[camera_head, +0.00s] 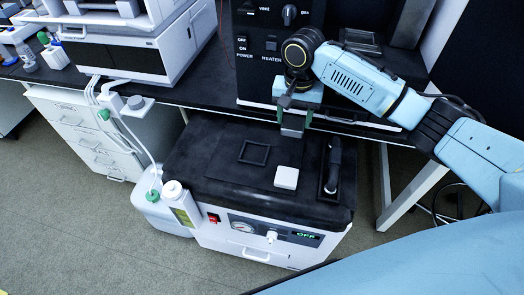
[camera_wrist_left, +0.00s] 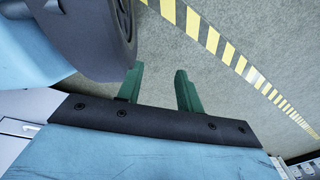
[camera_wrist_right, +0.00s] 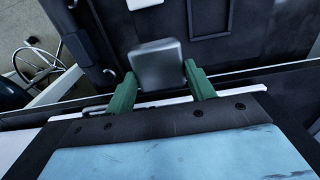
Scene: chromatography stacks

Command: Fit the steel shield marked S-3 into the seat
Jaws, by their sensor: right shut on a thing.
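My right gripper (camera_head: 292,113) is shut on a grey metal block (camera_head: 292,126), which is likely the steel shield; no S-3 mark is legible. In the right wrist view the block (camera_wrist_right: 159,66) sits between the green fingertips (camera_wrist_right: 162,82). It is held above the back edge of the black-topped cart. A dark square frame (camera_head: 241,152), possibly the seat, lies on the cart top, to the left of and nearer than the held block. It shows partly in the right wrist view (camera_wrist_right: 192,22). My left gripper (camera_wrist_left: 159,88) is open and empty over the floor.
A white block (camera_head: 286,177) lies right of the frame on the cart top (camera_head: 195,150). A white bottle (camera_head: 176,195) is at the cart's front left. A black heater unit (camera_head: 262,70) stands behind.

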